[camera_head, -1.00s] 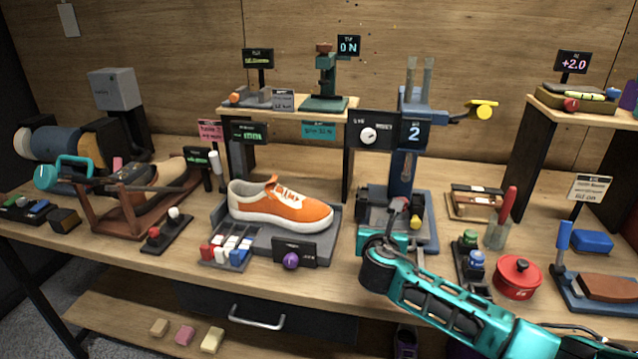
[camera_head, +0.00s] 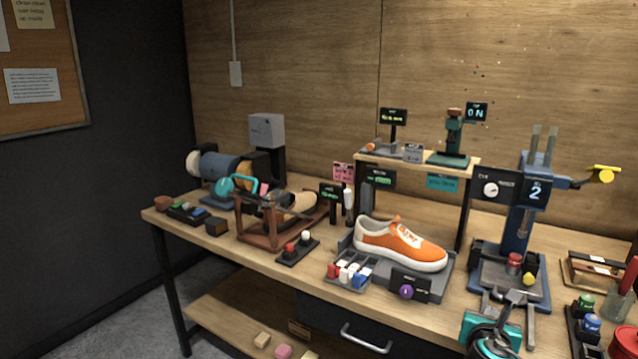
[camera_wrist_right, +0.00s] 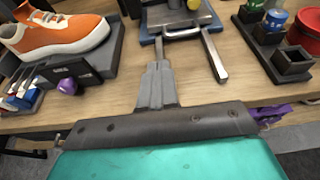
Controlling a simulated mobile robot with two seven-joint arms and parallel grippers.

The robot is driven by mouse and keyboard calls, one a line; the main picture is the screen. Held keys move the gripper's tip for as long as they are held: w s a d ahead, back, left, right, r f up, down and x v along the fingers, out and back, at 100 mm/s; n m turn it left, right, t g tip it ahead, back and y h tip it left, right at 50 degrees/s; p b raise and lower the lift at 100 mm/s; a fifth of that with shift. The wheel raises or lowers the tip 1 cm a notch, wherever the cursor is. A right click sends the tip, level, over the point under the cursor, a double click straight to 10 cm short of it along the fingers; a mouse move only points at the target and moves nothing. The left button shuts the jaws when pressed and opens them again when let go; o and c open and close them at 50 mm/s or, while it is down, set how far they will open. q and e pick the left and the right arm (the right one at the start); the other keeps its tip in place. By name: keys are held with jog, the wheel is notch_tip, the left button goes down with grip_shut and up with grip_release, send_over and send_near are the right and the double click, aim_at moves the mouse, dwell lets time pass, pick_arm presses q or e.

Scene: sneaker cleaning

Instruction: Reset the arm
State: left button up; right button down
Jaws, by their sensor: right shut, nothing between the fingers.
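My right gripper (camera_head: 514,297) is at the bottom right of the head view, at the front edge of the bench, with my teal arm below it. In the right wrist view the gripper (camera_wrist_right: 158,82) points away from the camera; its fingers are together with nothing between them. It is in front of the blue press (camera_head: 520,235) with the "2" display and does not appear to hold anything. The orange sneaker (camera_head: 400,243) rests on a grey tray to the left of the gripper. My left gripper is in neither view.
The wooden bench (camera_head: 262,262) is crowded. A panel with a purple knob (camera_head: 407,290) and a rack of red, white and blue blocks (camera_head: 347,274) stand near its front edge. Small bottles (camera_head: 590,324) and a red pot (camera_head: 627,342) are at right. Open floor lies at left.

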jog(key=s+a+f+m+g+y, duration=0.2)
jog(key=s+a+f+m+y, duration=0.5)
jog(key=s+a+f+m, duration=0.6)
jog(key=s+a+f+m+y, duration=0.1)
jog(key=s+m, duration=0.6)
jog(key=s+a+f+m+y, duration=0.1)
jog(key=s+a+m, duration=0.1)
jog(key=s+m, duration=0.5)
jog(key=shift+s+f, duration=0.15)
jog(key=shift+f, duration=0.2)
